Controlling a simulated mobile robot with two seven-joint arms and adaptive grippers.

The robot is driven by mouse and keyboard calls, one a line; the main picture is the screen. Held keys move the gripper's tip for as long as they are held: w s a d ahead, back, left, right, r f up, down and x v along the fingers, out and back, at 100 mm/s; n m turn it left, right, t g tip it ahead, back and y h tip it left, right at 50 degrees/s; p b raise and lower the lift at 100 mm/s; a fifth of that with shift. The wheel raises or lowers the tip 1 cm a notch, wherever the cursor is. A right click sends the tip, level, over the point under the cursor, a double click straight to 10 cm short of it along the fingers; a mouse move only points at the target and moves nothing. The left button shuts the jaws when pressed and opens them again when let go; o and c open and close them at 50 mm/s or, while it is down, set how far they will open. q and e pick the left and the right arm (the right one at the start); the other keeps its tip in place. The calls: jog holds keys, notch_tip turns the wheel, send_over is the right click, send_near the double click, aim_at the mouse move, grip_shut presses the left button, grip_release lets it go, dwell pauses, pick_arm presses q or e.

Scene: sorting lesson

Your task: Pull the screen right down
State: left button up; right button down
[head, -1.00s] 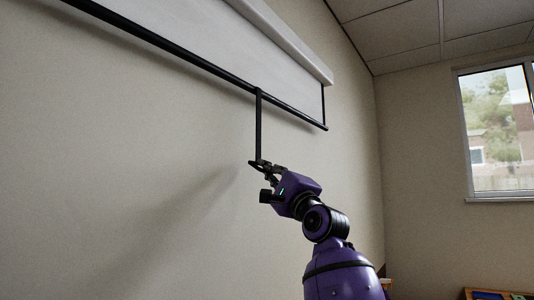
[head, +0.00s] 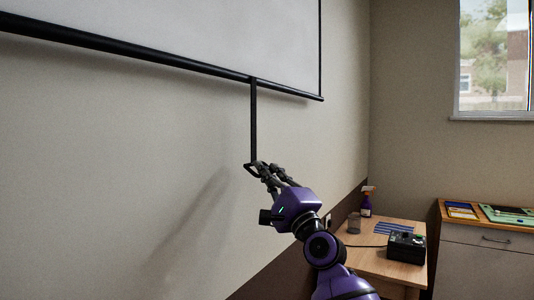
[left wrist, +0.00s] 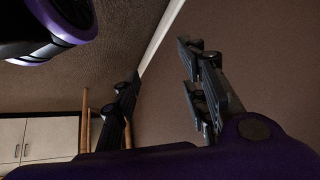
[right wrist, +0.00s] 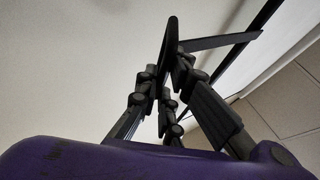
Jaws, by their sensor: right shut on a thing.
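The white screen (head: 215,35) hangs on the wall with a black bar (head: 150,57) along its lower edge. A thin black pull strap (head: 253,120) hangs from that bar and ends in a small handle (head: 250,166). My right gripper (head: 261,168) is shut on the handle, below the bar. In the right wrist view its fingers (right wrist: 164,75) close around the dark handle, and the strap (right wrist: 222,41) runs off to the right. My left gripper (left wrist: 160,68) shows only in the left wrist view; its fingers are apart with nothing between them.
A wooden table (head: 385,260) at the lower right holds a black device (head: 406,247), a spray bottle (head: 367,201) and a cup (head: 354,223). A cabinet (head: 485,255) stands below the window (head: 495,60). The wall under the screen is clear.

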pick_arm(q)
jog(key=s+f+g+b, duration=0.1)
jog(key=s+f+b, duration=0.1)
jog(key=f+b, duration=1.2)
jog(key=s+f+g+b, duration=0.1)
jog(key=s+f+b, duration=0.1)
jog(key=f+b, duration=1.3)
jog(key=shift+a+f+m, duration=0.15)
jog(key=shift+a+m, duration=0.1)
jog(key=shift+m, duration=0.05)
pick_arm(e)
notch_tip(320, 180, down, 44)
jog(key=c, duration=1.9)
grip_release()
jog(key=shift+a, duration=0.1)
pick_arm(q)
jog(key=shift+f, duration=0.15)
pick_arm(e)
jog(key=shift+r, duration=0.1)
pick_arm(q)
jog(key=shift+w+d, duration=0.1)
pick_arm(e)
jog(key=shift+s, duration=0.1)
